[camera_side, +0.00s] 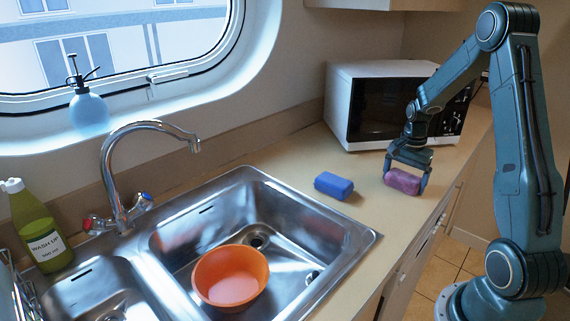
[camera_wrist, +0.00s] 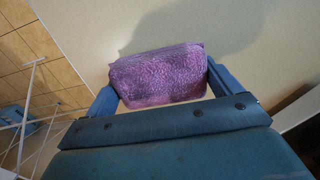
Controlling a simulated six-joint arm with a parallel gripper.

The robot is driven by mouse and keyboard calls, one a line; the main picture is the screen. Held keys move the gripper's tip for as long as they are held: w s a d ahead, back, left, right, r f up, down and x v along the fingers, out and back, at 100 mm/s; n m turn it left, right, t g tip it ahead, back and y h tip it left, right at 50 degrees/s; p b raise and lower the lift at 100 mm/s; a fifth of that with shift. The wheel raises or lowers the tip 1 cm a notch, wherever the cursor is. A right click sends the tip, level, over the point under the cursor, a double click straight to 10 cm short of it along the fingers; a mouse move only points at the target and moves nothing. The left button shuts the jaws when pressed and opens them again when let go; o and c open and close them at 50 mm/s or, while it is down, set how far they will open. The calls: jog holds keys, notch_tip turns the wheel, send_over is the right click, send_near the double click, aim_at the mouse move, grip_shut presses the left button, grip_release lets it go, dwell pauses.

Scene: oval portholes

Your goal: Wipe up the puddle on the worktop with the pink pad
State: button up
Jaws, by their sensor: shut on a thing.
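The pink pad (camera_side: 403,181) is purplish pink, with darker patches on its face in the wrist view (camera_wrist: 160,76). My gripper (camera_side: 407,176) is shut on it, one finger at each end. The pad is at or just above the beige worktop (camera_side: 375,215), in front of the microwave; I cannot tell whether it touches. A darker area on the worktop around the pad in the wrist view looks like a shadow. I cannot make out a clear puddle in either view; the pad and gripper hide the spot beneath them.
A blue pad (camera_side: 334,186) lies left of my gripper, by the steel sink (camera_side: 300,215). An orange bowl (camera_side: 230,277) sits in the sink. The white microwave (camera_side: 385,100) stands close behind my gripper. The worktop's front edge (camera_side: 425,228) drops to a tiled floor.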

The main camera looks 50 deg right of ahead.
jog(key=a+r, duration=0.5)
jog(key=r, duration=0.4)
dwell(0.5)
jog(key=shift+w+f, duration=0.1)
dwell(0.4)
